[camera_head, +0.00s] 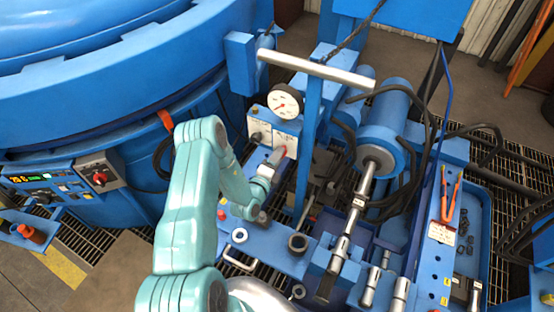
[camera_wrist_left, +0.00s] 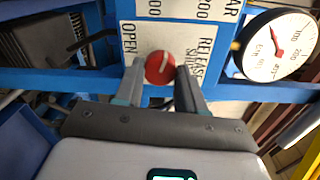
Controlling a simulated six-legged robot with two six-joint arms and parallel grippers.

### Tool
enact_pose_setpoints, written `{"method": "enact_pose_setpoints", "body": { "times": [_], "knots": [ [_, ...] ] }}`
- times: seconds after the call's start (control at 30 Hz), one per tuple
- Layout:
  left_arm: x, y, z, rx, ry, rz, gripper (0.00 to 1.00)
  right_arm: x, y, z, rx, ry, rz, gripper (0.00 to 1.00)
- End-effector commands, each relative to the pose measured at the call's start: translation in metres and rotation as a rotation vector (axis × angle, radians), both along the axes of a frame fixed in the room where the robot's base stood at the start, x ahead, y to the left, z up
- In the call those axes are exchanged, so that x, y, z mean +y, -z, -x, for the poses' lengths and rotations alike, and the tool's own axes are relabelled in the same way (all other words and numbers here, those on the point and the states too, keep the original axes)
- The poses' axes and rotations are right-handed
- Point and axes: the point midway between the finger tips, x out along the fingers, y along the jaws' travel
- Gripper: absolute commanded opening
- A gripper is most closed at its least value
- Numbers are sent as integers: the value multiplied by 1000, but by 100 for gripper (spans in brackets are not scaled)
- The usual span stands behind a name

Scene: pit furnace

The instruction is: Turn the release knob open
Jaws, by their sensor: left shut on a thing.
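The release knob (camera_wrist_left: 160,67) is round and red with a pale mark across its face, in the wrist view. It sits on a white plate (camera_wrist_left: 204,30) lettered OPEN and RELEASE. My left gripper (camera_wrist_left: 167,90) is shut on the knob, with one finger at each side of it. In the head view my left gripper (camera_head: 277,156) reaches the front of the small panel (camera_head: 286,131) and largely hides the knob. My right gripper is not in view.
A round white gauge (camera_head: 286,101) with a red needle is just above the panel. A dark knob (camera_head: 256,137) is left of it. A blue post with a grey crossbar (camera_head: 318,70) stands close to the right. A blue cylinder (camera_head: 386,120) with a rod is further right.

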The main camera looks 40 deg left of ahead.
Motion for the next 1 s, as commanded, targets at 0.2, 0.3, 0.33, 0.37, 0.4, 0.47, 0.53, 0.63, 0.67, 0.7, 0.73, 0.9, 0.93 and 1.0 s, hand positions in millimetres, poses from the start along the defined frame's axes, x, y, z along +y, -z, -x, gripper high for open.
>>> {"method": "enact_pose_setpoints", "body": {
  "times": [0.2, 0.3, 0.33, 0.37, 0.4, 0.47, 0.53, 0.63, 0.67, 0.7, 0.73, 0.9, 0.93, 1.0],
  "knots": [
    [0, 2, 1, -60, -1, 195, 9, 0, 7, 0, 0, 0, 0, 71],
    [0, 2, 1, -87, 0, 279, 9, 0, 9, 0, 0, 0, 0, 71],
    [0, 2, 1, -95, 0, 303, 9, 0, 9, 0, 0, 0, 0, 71],
    [0, 2, 1, -101, 0, 326, 9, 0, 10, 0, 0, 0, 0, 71],
    [0, 2, 1, -111, 0, 356, 9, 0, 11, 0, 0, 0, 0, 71],
    [0, 2, 1, -125, 1, 398, 9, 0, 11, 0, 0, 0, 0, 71],
    [0, 1, 1, -139, 0, 442, 9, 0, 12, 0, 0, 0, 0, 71],
    [0, 1, 1, -155, 0, 496, 9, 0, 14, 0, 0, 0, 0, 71],
    [0, 1, 1, -160, 0, 511, 9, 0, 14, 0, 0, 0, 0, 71],
    [0, 1, 1, -165, 0, 527, 9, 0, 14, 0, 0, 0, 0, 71],
    [0, 1, 1, -169, 0, 538, 9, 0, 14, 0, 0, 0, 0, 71],
    [0, 1, 1, -184, -1, 585, 9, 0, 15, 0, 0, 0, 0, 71],
    [0, 1, 1, -186, -1, 591, 9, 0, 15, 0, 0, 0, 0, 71],
    [0, 1, 1, -189, 0, 599, 9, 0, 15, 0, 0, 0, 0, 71]
  ]
}}
